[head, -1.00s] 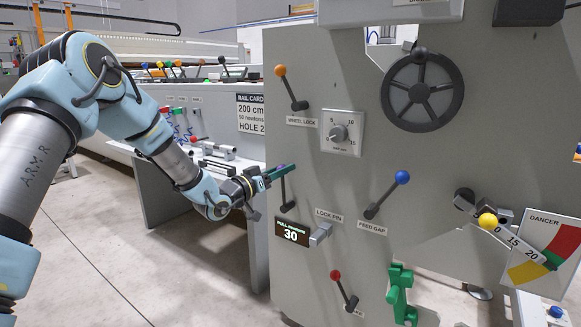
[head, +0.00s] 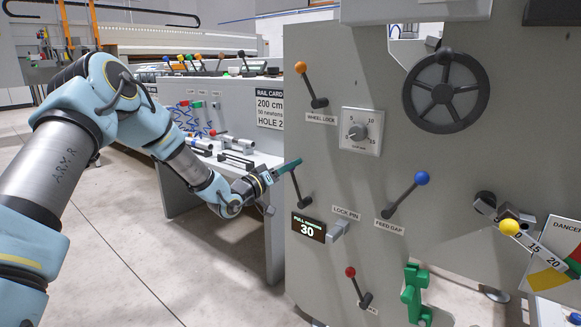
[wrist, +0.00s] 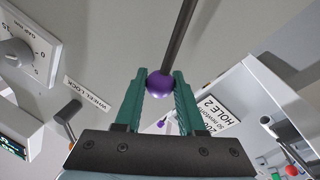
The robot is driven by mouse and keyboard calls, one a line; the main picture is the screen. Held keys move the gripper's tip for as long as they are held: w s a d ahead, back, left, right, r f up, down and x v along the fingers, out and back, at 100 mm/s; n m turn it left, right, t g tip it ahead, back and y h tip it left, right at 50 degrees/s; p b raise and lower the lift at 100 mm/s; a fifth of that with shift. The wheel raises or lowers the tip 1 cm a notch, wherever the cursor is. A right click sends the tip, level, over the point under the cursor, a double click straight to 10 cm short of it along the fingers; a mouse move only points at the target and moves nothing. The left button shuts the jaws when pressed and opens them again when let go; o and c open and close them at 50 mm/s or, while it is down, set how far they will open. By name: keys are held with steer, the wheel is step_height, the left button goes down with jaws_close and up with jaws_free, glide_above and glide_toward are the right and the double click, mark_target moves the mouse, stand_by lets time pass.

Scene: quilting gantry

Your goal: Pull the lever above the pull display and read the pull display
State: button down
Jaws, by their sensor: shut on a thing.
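The pull display (head: 308,229) is a small black screen on the left of the grey panel, with a white 30 under a green line of small text. Just above it, the lever (head: 299,190) has a dark shaft that leans to the left. My gripper (head: 292,164) is at the top of this lever. In the wrist view its teal fingers (wrist: 159,92) are shut on the lever's purple ball knob (wrist: 160,85), one on each side. The dark shaft also shows in the wrist view (wrist: 180,35). In the head view the fingers hide the knob.
Close by are the orange wheel lock lever (head: 311,86), the lock pin (head: 339,229), the blue feed gap lever (head: 405,197) and a red-knobbed lever (head: 358,287). A dial (head: 357,132) and a handwheel (head: 446,92) sit higher. The floor (head: 130,240) at left is clear.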

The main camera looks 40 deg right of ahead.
steer(key=c, duration=0.5)
jaws_free()
steer(key=shift+a, duration=0.1)
steer(key=a, duration=0.3)
steer(key=s+a+f, duration=0.1)
steer(key=a, duration=0.3)
steer(key=a+p, duration=0.1)
steer(key=a, duration=0.2)
steer(key=shift+s+a+f, duration=0.15)
steer(key=shift+a+f, duration=0.1)
steer(key=shift+f, duration=0.1)
